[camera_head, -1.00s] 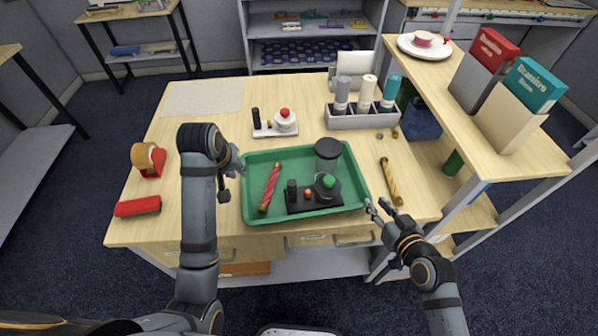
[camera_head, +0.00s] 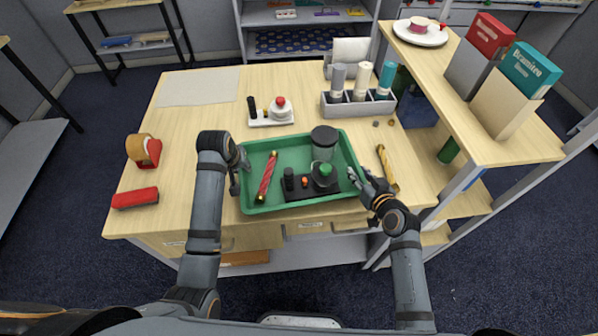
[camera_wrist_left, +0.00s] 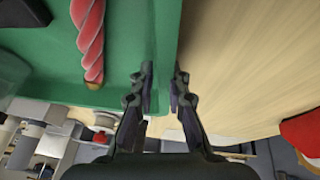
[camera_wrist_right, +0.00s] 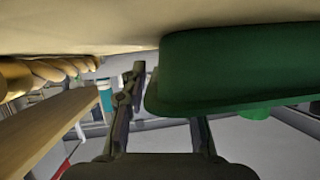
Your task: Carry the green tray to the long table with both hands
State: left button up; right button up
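The green tray (camera_head: 281,208) lies on the wooden table. My left gripper (camera_head: 240,172) is at the tray's left rim. The left wrist view shows its fingers (camera_wrist_left: 163,88) open, one on each side of the tray wall (camera_wrist_left: 166,40). My right gripper (camera_head: 359,177) is at the right rim. In the right wrist view it looks open; one finger is outside the tray wall (camera_wrist_right: 225,65), and the other is mostly hidden behind it.
A gold twisted stick (camera_head: 387,168) lies right of the tray. A bottle rack (camera_head: 357,107) and a white button box (camera_head: 271,117) stand behind. A raised shelf (camera_head: 480,130) borders the right side.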

pick_arm(q)
jog(key=shift+w+f, duration=0.2)
jog(key=shift+f, duration=0.2)
pick_arm(e)
jog(key=shift+w+a+f, duration=0.15)
jog(key=shift+w, duration=0.25)
pick_arm(q)
jog(key=shift+c, duration=1.4)
pick_arm(e)
jog(key=shift+c, duration=1.4)
pick_arm(q)
grip_shut()
pick_arm(e)
grip_shut()
pick_arm(q)
jog(key=shift+r, duration=0.1)
